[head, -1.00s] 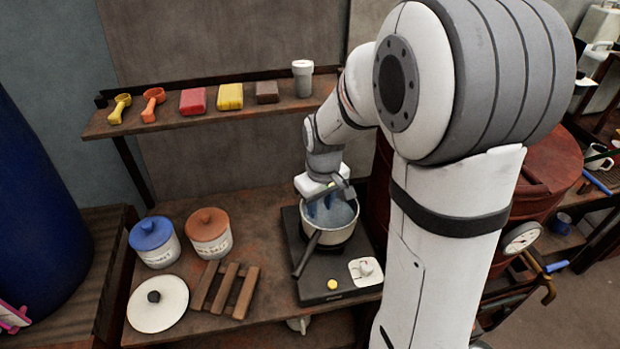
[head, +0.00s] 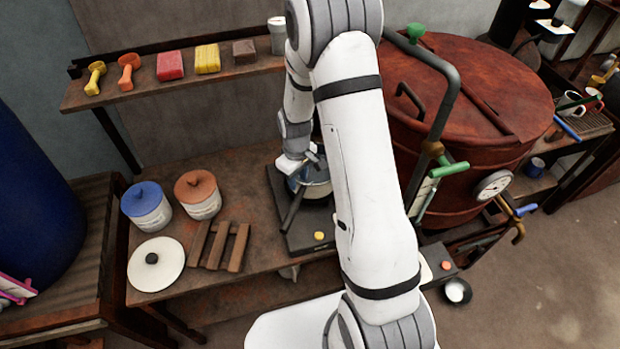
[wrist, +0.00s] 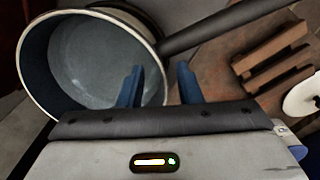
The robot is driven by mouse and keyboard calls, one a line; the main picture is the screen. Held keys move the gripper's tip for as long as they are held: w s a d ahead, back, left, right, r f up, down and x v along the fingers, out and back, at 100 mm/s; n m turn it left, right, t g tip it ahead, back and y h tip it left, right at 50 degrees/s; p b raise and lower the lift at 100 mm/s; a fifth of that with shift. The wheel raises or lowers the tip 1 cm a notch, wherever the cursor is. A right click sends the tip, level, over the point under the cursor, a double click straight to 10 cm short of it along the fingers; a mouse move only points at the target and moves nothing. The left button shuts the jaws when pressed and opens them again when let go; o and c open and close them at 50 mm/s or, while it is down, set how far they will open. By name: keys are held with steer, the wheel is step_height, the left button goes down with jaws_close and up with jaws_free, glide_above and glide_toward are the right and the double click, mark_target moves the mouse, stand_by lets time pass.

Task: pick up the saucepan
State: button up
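The saucepan (head: 318,190) is pale with a long dark handle (head: 292,212). It stands on a black hot plate (head: 302,240) on the bench, partly hidden by my arm in the head view. In the wrist view its open mouth and grey-blue inside (wrist: 85,65) fill the left, and the handle runs to the upper right. My gripper (wrist: 160,85) is open, its two blue fingers apart. One finger overlaps the pan's inside and the other shows outside the rim, near the handle's root. I cannot tell whether either touches the pan.
A blue-lidded jar (head: 146,207), an orange-lidded jar (head: 198,195), a white lid (head: 156,265) and a wooden trivet (head: 220,246) sit left of the hot plate. A shelf (head: 130,100) with small items hangs behind. A large rusty vat (head: 470,85) with pipes stands at right.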

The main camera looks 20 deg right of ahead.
steer(key=shift+f, duration=0.8)
jaws_close()
stand_by(0.9)
